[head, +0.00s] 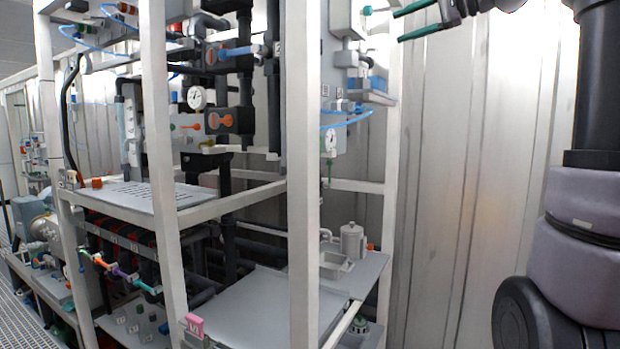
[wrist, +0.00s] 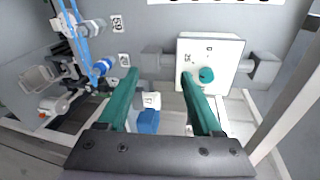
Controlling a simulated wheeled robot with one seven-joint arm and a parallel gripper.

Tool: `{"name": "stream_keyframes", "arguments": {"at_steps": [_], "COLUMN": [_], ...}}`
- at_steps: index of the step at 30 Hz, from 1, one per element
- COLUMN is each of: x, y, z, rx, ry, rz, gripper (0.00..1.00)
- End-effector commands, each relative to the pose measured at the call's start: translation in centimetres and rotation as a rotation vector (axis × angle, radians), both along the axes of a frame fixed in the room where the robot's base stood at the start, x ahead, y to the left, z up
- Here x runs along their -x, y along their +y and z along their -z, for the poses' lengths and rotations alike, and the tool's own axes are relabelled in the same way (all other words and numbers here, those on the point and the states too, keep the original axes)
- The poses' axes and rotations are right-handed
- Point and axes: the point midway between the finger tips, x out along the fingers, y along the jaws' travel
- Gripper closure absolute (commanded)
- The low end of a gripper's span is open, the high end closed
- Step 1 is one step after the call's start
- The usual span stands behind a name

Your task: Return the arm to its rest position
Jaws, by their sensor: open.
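My gripper (head: 399,26) is at the top of the head view, pointing left toward the upper right of the white frame. Its two green fingers are apart with nothing between them. In the wrist view the open fingers (wrist: 160,74) reach toward a grey panel. A white box (wrist: 225,50) with a green knob (wrist: 207,75) is just beyond the right finger; I cannot tell whether they touch. The green knob also shows in the head view (head: 367,10), left of the fingertips. My arm runs down the right side of the head view.
A white frame post (head: 303,200) and rack with pipes, gauges and valves fill the left and middle. A grey shelf (head: 250,305) holds a lidded metal canister (head: 352,242). A blue part (wrist: 149,121) lies below the fingers. Bare corrugated wall (head: 470,190) lies between rack and arm.

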Motion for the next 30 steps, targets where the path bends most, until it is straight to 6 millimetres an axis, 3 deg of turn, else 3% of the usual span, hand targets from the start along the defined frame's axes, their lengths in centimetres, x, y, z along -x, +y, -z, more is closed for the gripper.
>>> {"name": "stream_keyframes", "arguments": {"at_steps": [3, 6, 12, 15, 18, 21, 30], "x": [5.2, 9.7, 18.3, 21.2, 23.0, 23.7, 23.9], "y": [2.6, 3.5, 2.9, 1.9, 1.2, 0.8, 0.6], "z": [6.8, 13.1, 24.6, 28.7, 31.2, 32.5, 32.8], "rx": [0.201, 0.392, 0.779, 0.927, 1.026, 1.075, 1.087], "ry": [0.071, 0.109, 0.090, 0.051, 0.017, -0.003, -0.007], "rz": [0.036, 0.057, 0.065, 0.059, 0.050, 0.046, 0.045], "gripper": [0.33, 0.33, 0.33, 0.33, 0.33, 0.33, 0.33]}}
